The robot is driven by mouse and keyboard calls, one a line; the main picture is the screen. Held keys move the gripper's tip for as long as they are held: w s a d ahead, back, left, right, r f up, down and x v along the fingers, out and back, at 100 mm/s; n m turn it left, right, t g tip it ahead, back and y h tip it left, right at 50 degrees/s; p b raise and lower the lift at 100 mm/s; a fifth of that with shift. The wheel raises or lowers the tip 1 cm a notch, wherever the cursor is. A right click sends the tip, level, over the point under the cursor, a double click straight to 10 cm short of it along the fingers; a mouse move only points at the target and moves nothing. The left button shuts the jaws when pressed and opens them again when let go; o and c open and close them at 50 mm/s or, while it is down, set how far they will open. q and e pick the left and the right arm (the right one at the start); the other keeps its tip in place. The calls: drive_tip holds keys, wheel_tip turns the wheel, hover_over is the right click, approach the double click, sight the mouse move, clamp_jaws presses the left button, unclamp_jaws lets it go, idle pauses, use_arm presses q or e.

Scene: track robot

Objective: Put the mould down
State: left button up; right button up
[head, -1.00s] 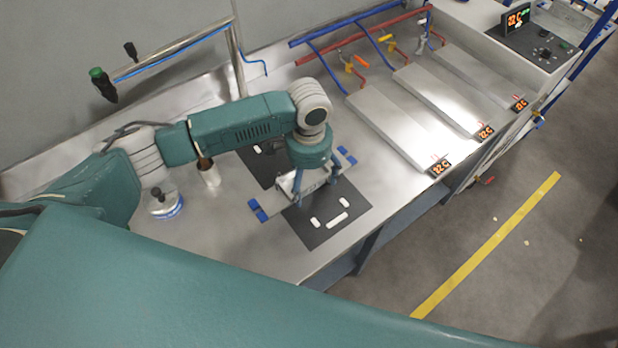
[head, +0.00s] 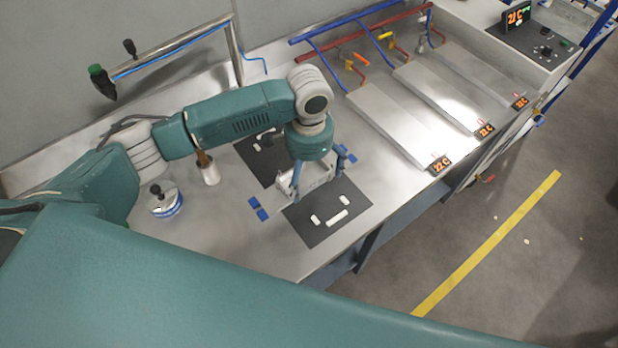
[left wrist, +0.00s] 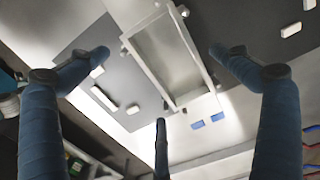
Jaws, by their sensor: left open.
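My right gripper is not in view.
Dark mats with white blocks (head: 338,218) lie beside the mould. A knobbed round pot (head: 167,204) and a wooden-handled tool (head: 208,170) stand to the left. Several long grey plates (head: 400,125) with temperature displays fill the right of the bench.

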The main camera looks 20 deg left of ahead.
use_arm(q)
wheel_tip(320, 180, up, 10)
drive_tip(key=b, duration=0.1)
drive_tip(key=shift+b, duration=0.4)
drive_tip(key=shift+s+f, duration=0.1)
drive_tip(key=shift+f, duration=0.05)
